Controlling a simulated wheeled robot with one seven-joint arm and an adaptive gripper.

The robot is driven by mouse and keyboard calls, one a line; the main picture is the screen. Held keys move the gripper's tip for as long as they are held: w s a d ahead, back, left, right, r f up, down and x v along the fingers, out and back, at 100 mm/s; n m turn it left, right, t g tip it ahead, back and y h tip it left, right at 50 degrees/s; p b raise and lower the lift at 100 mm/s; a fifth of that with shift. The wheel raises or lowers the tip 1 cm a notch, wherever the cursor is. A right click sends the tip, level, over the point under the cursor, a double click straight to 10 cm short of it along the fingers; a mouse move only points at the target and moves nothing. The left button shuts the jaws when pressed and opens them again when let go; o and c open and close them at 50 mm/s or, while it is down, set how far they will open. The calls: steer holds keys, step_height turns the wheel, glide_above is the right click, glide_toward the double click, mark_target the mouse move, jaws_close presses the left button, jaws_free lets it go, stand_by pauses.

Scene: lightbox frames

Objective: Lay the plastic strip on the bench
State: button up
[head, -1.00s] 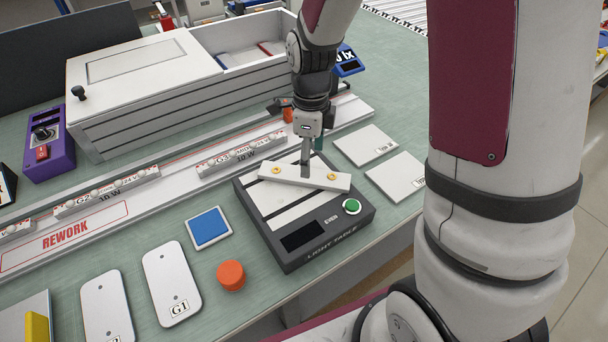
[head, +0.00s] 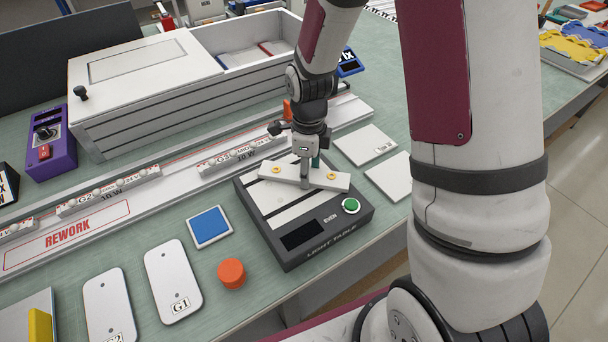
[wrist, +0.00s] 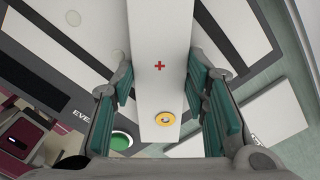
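The plastic strip (head: 318,180) is a white bar with a yellow-ringed hole near each end. It lies across the light table (head: 325,252), a dark grey box with white bands and a green button. In the wrist view, the strip (wrist: 160,40) runs between my fingers, with a red cross mid-length and one yellow ring below it. My gripper (head: 305,184) points down at the strip's middle, one finger on each side. In the wrist view, the teal pads of my gripper (wrist: 159,85) sit close along both edges; I cannot tell whether they press on it.
Two white plates (head: 364,144) lie right of the light table. A blue square (head: 209,227), an orange cap (head: 231,273) and white plates (head: 172,280) lie on the green bench (head: 215,325) to the left. A rail with white blocks (head: 240,152) and a white case (head: 180,105) stand behind.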

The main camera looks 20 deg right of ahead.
steer(key=shift+c, duration=0.6)
steer(key=shift+r, duration=0.1)
steer(key=shift+r, duration=0.85)
steer(key=shift+s+a+r, duration=0.1)
steer(key=shift+s+r, duration=0.1)
steer(key=shift+r, duration=0.25)
steer(key=shift+s+a+r, duration=0.1)
steer(key=shift+s+r, duration=0.1)
steer(key=shift+r, duration=0.25)
steer(key=s+a, duration=0.1)
steer(key=s, duration=0.3)
steer(key=s+a+r+p, duration=0.1)
steer(key=s, duration=0.8)
steer(key=shift+a+r, duration=0.25)
steer(key=shift+a, duration=0.15)
steer(key=s+p, duration=0.1)
steer(key=p, duration=0.2)
steer(key=shift+s+a, duration=0.2)
steer(key=shift+s+p, duration=0.15)
steer(key=shift+p, duration=0.25)
